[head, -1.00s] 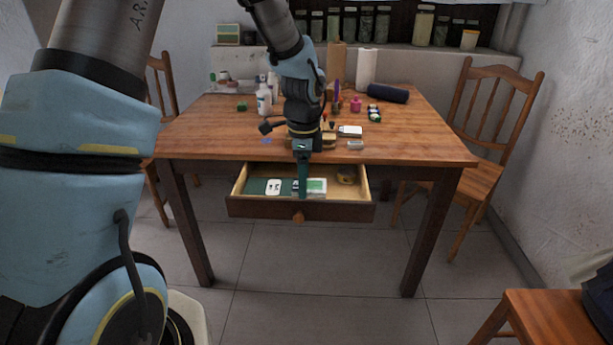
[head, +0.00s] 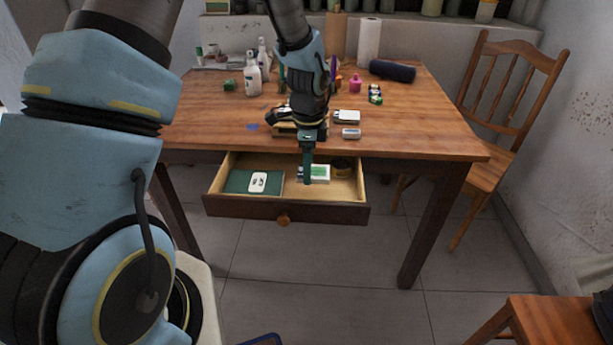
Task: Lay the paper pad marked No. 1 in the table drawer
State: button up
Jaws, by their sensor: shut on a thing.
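The table drawer (head: 345,212) is pulled open at the front of the wooden table. My gripper (head: 307,181) points down into it, right of its middle. It is shut on a small white pad with green on it (head: 321,173), partly hidden behind the fingers. I cannot read a number on this pad, nor tell whether it touches the drawer floor. A dark green flat thing (head: 235,182) lies at the drawer's left, with a white card-like piece (head: 258,182) with dark marks on it. These are apart from the held pad.
A dark round thing (head: 342,167) sits at the drawer's back right. On the table (head: 430,125) are a white bottle (head: 253,80), a dark blue roll (head: 392,71) and small boxes (head: 347,117) near the arm. A chair (head: 505,120) stands to the right.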

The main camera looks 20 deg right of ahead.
aim_at(308, 190)
jog(key=shift+f, duration=2.35)
jog(key=shift+f, duration=0.1)
jog(key=o, duration=1.3)
jog(key=shift+o, duration=0.2)
